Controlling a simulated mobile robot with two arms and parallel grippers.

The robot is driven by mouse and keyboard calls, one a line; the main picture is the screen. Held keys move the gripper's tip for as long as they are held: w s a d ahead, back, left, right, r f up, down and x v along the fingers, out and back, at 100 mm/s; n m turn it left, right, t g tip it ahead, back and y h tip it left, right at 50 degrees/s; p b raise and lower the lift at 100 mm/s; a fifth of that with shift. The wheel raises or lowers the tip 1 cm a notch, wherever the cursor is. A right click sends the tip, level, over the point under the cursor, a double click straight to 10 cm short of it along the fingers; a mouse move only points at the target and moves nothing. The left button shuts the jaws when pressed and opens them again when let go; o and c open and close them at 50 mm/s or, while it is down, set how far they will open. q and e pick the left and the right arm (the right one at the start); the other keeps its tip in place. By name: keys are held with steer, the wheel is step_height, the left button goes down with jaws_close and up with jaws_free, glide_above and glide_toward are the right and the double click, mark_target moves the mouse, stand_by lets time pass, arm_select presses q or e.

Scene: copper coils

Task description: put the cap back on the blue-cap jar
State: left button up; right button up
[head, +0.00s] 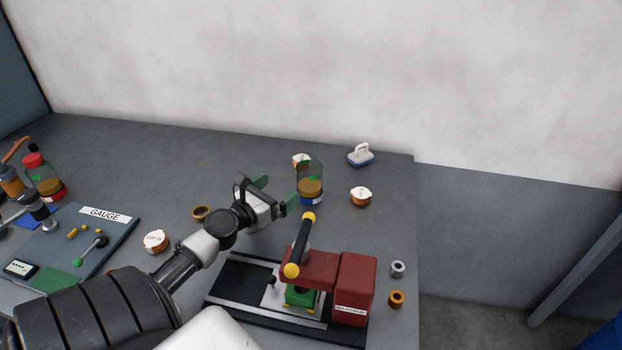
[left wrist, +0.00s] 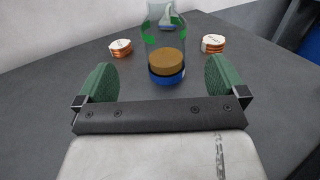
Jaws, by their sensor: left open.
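The blue-cap jar (head: 311,188) is a clear, upright jar with brown contents and a blue band at its base. It stands on the table towards the back, and no cap shows on its top. It also shows in the left wrist view (left wrist: 167,65), straight ahead of the fingers. My left gripper (head: 276,192) is open and empty, just left of the jar, its green pads pointing towards it. In the left wrist view the pads (left wrist: 160,80) are apart, with the jar beyond them. I cannot make out a loose blue cap. My right gripper is not in view.
Copper coils stand close around the jar, one behind (head: 300,160) and one at right (head: 361,197). A white-handled blue block (head: 361,155) is farther back. A red machine (head: 355,285) with a lever stands in front. A red-capped jar (head: 40,175) is far left.

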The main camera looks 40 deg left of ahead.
mark_target(299, 174)
arm_select(q)
steer(key=shift+r, duration=0.1)
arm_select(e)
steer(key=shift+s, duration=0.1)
arm_select(q)
steer(key=shift+d, duration=0.1)
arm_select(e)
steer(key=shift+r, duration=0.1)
arm_select(q)
steer(key=w, duration=0.5)
steer(key=shift+w, duration=0.3)
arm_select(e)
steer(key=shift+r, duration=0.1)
arm_select(q)
steer(key=shift+w, duration=0.55)
steer(key=shift+w, duration=2.65)
